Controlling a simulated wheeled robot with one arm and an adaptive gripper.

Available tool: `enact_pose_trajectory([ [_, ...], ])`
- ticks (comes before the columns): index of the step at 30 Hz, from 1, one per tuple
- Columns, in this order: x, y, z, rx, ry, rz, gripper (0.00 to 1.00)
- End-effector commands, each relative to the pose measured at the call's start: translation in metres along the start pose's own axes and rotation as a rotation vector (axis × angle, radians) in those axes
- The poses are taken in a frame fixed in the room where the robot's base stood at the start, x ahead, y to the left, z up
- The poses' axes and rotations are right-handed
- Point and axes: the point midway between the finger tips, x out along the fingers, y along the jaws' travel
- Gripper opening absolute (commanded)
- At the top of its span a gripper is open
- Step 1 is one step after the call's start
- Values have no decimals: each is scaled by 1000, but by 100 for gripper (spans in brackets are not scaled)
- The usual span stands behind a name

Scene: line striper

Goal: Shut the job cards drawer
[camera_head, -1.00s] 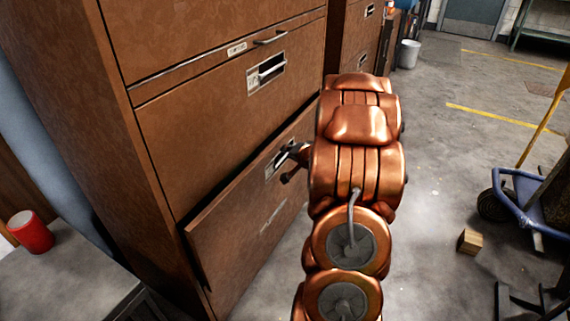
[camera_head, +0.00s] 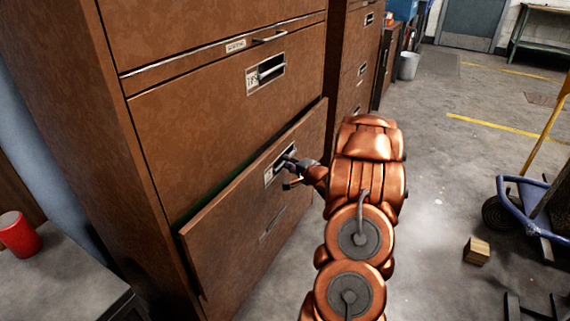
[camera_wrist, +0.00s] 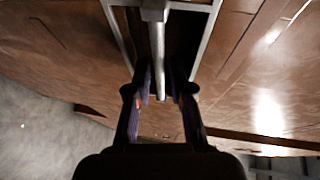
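The lower drawer (camera_head: 222,238) of the brown cabinet stands partly open, its front out from the cabinet and a dark, greenish gap above its top edge. Its label is too small to read in the head view. My gripper (camera_head: 289,167) is at this drawer's recessed handle, with the arm reaching in from the right. In the wrist view, the pale handle bar (camera_wrist: 158,50) runs between the two fingers of my gripper (camera_wrist: 159,85). The fingers are open, with a space visible on each side of the bar. The drawer above (camera_head: 222,115) is shut.
A red cup (camera_head: 19,236) stands on a grey surface (camera_head: 55,275) at lower left. A wooden block (camera_head: 476,251) and a blue-framed cart (camera_head: 540,205) are on the floor at right. A grey bin (camera_head: 409,60) stands farther back. The floor between is clear.

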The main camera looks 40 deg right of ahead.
Motion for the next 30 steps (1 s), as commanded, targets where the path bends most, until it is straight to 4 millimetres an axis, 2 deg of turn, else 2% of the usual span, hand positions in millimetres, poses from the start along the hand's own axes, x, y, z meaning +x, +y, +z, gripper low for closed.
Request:
enact_pose_trajectory([
  [6,16,2,1,1,0,3,22],
  [15,17,1,0,1,1,3,22],
  [21,17,1,0,1,1,3,1],
  [30,17,2,0,1,1,3,0],
])
